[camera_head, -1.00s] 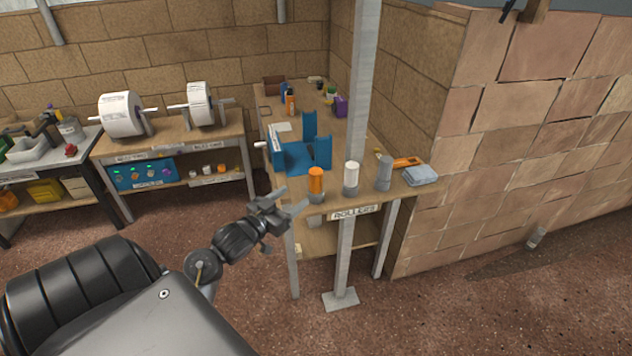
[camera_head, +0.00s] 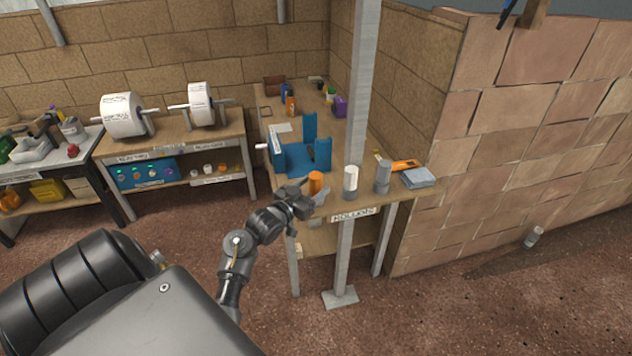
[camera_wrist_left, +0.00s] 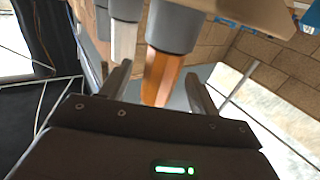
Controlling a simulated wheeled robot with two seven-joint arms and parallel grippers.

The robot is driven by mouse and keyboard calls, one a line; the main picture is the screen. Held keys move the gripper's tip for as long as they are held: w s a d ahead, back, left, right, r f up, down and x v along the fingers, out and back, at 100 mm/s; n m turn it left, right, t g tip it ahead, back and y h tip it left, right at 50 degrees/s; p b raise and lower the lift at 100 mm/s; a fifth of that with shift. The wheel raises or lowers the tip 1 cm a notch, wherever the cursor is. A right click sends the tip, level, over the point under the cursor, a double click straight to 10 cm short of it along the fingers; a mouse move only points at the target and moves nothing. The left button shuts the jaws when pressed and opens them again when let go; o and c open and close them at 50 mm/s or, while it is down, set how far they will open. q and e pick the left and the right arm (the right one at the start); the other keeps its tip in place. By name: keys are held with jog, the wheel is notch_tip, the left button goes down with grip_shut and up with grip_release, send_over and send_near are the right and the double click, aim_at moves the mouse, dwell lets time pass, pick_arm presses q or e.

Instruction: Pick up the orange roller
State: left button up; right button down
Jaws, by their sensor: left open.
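The orange roller (camera_head: 315,182) stands upright in a grey base at the front edge of the wooden table, above the ROLLERS label. My left gripper (camera_head: 311,194) is at the roller and hides its lower part in the head view. In the left wrist view the orange roller (camera_wrist_left: 163,76) lies between the two spread fingers, with its grey base (camera_wrist_left: 176,26) towards the top of the picture. The fingers are open and gaps show on both sides of the roller. My right gripper is not in view.
A white roller (camera_head: 350,179) and a grey one (camera_head: 383,173) stand to the right of the orange roller. A blue device (camera_head: 304,158) sits behind it. A grey post (camera_head: 362,90) rises at the table. An orange tool (camera_head: 404,165) lies at the right.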

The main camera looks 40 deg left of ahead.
pick_arm(q)
jog(key=shift+w, duration=0.9)
jog(key=shift+a, duration=0.1)
jog(key=c, duration=1.1)
jog(key=shift+r, duration=0.1)
